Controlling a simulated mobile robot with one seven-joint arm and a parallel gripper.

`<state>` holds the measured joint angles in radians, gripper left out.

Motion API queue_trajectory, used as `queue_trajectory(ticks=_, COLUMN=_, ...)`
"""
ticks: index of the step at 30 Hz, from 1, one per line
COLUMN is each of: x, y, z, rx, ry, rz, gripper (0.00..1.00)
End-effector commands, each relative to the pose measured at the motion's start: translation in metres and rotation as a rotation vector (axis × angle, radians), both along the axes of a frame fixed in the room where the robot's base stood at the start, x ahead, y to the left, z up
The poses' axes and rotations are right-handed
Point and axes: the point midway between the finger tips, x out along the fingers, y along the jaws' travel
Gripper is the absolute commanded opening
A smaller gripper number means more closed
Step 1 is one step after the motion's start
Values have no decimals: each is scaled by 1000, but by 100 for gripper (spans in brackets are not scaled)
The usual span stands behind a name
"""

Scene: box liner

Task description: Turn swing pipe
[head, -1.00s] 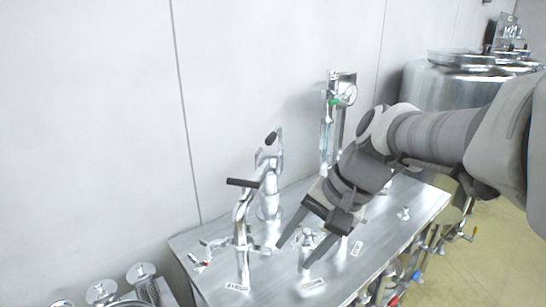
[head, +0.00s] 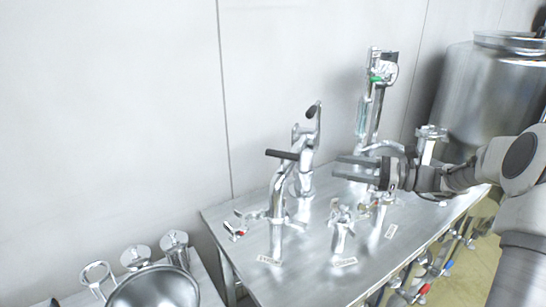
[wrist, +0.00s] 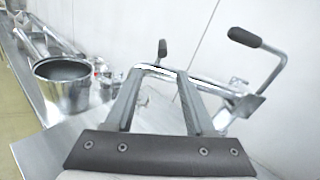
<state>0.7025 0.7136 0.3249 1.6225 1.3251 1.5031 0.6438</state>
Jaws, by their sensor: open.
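On the metal table stands a silver bent pipe (head: 279,190) with a horizontal black handle (head: 283,154) at its top. Behind it, nearer the wall, is a second silver fitting (head: 304,150) with a tilted black handle (head: 313,111). I cannot tell which part is named the swing pipe. My gripper (head: 337,167) is open and level, to the right of both, pointing left. In the wrist view, a silver pipe (wrist: 170,73) crosses beyond my open fingertips (wrist: 160,78), with black handles at the middle (wrist: 162,48) and right (wrist: 257,43). Contact is not clear.
The metal table (head: 310,270) carries a short valve fitting (head: 341,226) in front and a tall gauge column (head: 372,100) behind my gripper. The wall (head: 120,110) is close behind. A round metal pot (head: 155,290) stands lower left. A large tank (head: 490,95) is at right.

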Motion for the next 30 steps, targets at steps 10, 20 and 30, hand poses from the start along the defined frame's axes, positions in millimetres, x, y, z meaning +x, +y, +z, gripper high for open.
queue_trajectory(ticks=10, x=14, y=28, z=0, rx=24, ry=5, rz=-7, gripper=55)
queue_trajectory(ticks=20, x=39, y=97, z=-1, rx=21, ry=4, rz=-6, gripper=55)
queue_trajectory(ticks=30, x=58, y=150, z=-1, rx=21, ry=4, rz=-9, gripper=55)
